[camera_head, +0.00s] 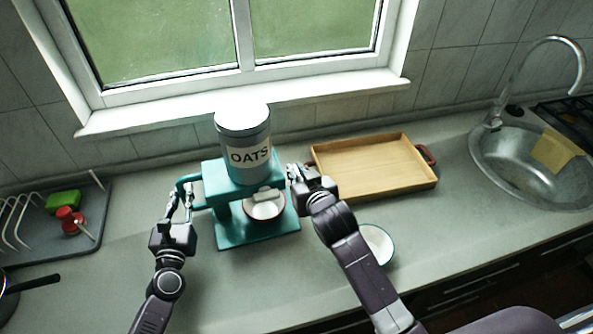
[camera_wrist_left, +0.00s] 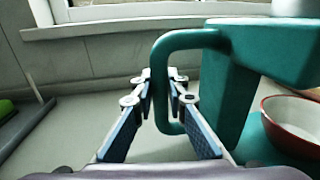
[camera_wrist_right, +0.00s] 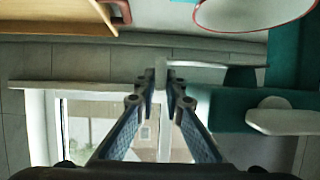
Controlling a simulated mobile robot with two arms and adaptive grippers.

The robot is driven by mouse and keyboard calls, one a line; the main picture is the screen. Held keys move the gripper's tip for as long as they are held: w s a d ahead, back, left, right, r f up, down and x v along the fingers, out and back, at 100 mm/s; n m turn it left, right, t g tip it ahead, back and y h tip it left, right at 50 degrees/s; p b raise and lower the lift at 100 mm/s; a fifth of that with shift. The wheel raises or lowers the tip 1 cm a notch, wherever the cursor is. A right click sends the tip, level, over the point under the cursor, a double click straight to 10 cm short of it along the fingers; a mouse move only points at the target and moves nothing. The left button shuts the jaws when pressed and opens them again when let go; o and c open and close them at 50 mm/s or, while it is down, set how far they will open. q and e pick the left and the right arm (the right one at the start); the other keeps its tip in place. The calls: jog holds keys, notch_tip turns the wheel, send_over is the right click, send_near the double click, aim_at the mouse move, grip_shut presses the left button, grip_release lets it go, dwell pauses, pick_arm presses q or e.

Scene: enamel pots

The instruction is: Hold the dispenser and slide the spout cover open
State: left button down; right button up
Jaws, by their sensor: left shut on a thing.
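The teal dispenser stand (camera_head: 222,186) holds a grey canister (camera_head: 243,148) labelled OATS. My left gripper (camera_head: 181,202) is shut on the dispenser's teal side handle (camera_wrist_left: 160,88), which shows between its fingers in the left wrist view. A pale tab (camera_head: 264,195), perhaps the spout cover, shows below the canister, above a red-rimmed white bowl (camera_head: 262,211). My right gripper (camera_head: 298,172) is at the dispenser's right side. In the right wrist view its fingertips are close together by the end of a pale bar (camera_wrist_right: 200,65); whether they grip it is unclear.
A wooden tray (camera_head: 375,168) with red handles lies to the right. Another white bowl (camera_head: 378,243) stands near the front, partly behind my right arm. A sink (camera_head: 535,170) is at far right. A dark rack (camera_head: 45,240) with a green sponge (camera_head: 63,200) is at left.

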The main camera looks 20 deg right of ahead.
grip_shut()
jog(key=d, duration=0.4)
jog(key=shift+o, duration=1.5)
grip_release()
jog(key=v, duration=1.2)
